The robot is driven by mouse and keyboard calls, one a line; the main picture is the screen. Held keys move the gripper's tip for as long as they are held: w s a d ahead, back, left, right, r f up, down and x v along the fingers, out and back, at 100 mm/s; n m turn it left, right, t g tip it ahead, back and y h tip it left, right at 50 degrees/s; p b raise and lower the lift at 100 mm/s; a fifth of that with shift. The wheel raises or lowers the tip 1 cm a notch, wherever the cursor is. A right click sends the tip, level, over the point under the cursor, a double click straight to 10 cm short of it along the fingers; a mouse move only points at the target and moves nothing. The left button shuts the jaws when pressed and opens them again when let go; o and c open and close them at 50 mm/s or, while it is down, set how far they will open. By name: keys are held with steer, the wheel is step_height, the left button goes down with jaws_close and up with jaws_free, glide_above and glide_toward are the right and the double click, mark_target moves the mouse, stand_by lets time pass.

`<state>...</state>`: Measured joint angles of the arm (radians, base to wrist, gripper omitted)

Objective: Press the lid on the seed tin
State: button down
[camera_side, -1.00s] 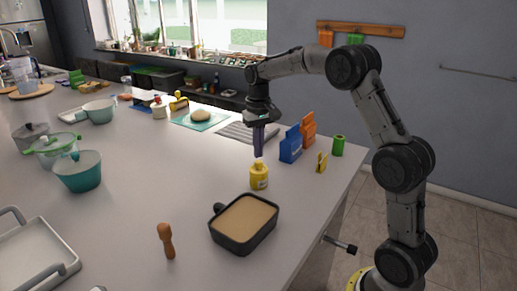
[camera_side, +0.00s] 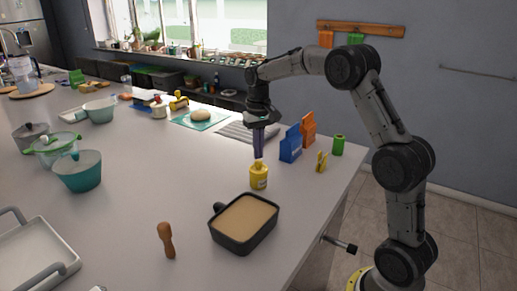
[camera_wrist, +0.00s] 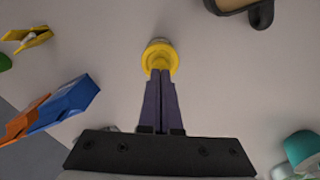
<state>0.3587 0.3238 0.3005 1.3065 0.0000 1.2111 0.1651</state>
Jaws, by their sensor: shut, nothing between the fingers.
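The yellow seed tin (camera_side: 259,178) stands upright on the countertop, with a pale label on its side. In the wrist view its round yellow top (camera_wrist: 160,52) shows just beyond my fingertips. My gripper (camera_side: 258,156) points down with its purple fingers together and empty, right at the top of the tin. In the wrist view the closed fingers (camera_wrist: 160,73) overlap the near edge of the yellow top. I cannot tell whether they touch it, or how far down the lid sits.
A dark pan with tan contents (camera_side: 246,244) is in front of the tin. Blue (camera_side: 291,144) and orange (camera_side: 309,130) packets, a yellow clip (camera_side: 322,163) and a green cylinder (camera_side: 338,146) stand to the right. A wooden-handled tool (camera_side: 166,240) is front left.

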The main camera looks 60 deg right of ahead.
steer(key=shift+f, duration=0.55)
steer(key=shift+r, duration=0.15)
steer(key=shift+r, duration=2.9)
steer(key=shift+w+a+r, duration=0.1)
steer(key=shift+a+r, duration=0.15)
steer(key=shift+a, duration=0.05)
steer(key=s+a+r+n+t, duration=0.3)
steer(key=s+a+r, duration=0.8)
steer(key=s, duration=0.2)
steer(key=s+a+f+n+t, duration=0.1)
steer(key=s+a+f, duration=0.1)
steer(key=s+f, duration=0.3)
steer(key=s+a+f+n+t, duration=0.1)
steer(key=s+f, duration=0.4)
steer(key=s, duration=0.5)
steer(key=shift+a+f+n+t, duration=0.3)
steer(key=shift+a+n, duration=0.2)
steer(key=shift+a, duration=0.5)
